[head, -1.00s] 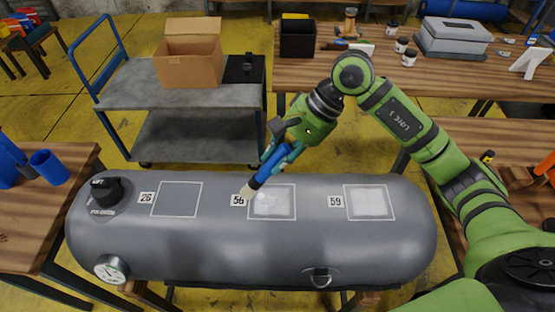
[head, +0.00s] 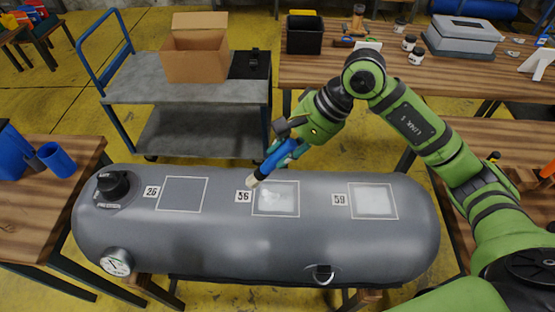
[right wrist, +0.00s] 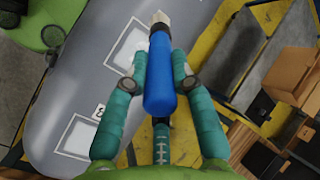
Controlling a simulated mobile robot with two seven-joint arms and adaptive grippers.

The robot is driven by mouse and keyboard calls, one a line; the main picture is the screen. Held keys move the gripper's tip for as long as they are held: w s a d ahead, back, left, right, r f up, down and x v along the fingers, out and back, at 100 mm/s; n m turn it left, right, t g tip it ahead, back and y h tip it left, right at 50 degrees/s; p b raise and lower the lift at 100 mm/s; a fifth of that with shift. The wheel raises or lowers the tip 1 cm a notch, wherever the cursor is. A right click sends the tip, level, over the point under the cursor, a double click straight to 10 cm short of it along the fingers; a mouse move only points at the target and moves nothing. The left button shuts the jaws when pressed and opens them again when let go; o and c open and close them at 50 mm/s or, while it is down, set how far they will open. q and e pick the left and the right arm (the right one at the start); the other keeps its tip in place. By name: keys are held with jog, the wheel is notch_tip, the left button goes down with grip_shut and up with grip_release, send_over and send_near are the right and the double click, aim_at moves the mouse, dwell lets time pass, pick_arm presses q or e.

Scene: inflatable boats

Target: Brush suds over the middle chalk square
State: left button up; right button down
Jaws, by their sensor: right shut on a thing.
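The grey inflatable tube (head: 230,240) carries three chalk squares. The middle chalk square (head: 276,198), beside tag 56, has uneven, thin whitish suds inside. The right square (head: 373,201), beside tag 59, has a denser white patch. The left square (head: 182,194), beside tag 26, looks bare grey. My right gripper (head: 280,150) is shut on the blue-handled brush (head: 270,164). The pale bristles point down-left, near the middle square's upper left corner; I cannot tell whether they touch the tube. The right wrist view shows the blue handle (right wrist: 160,85) between the teal fingers. My left gripper is out of view.
A black valve (head: 113,184) and a gauge (head: 118,262) sit at the tube's left end. A metal handle ring (head: 322,274) is at its front. Behind stands a grey cart (head: 190,100) with an open cardboard box (head: 196,55). A blue cup (head: 57,160) stands on the left table.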

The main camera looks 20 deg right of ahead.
aim_at(285, 145)
jog(key=r+t+h, duration=0.1)
jog(key=r, duration=0.1)
jog(key=r+m+t+h+p, duration=0.1)
jog(key=t, duration=0.1)
jog(key=shift+s+r, duration=0.2)
jog(key=shift+r, duration=0.2)
jog(key=shift+w+f, duration=0.1)
jog(key=shift+f, duration=0.4)
jog(key=shift+f+b, duration=1.15)
jog(key=shift+f, duration=0.85)
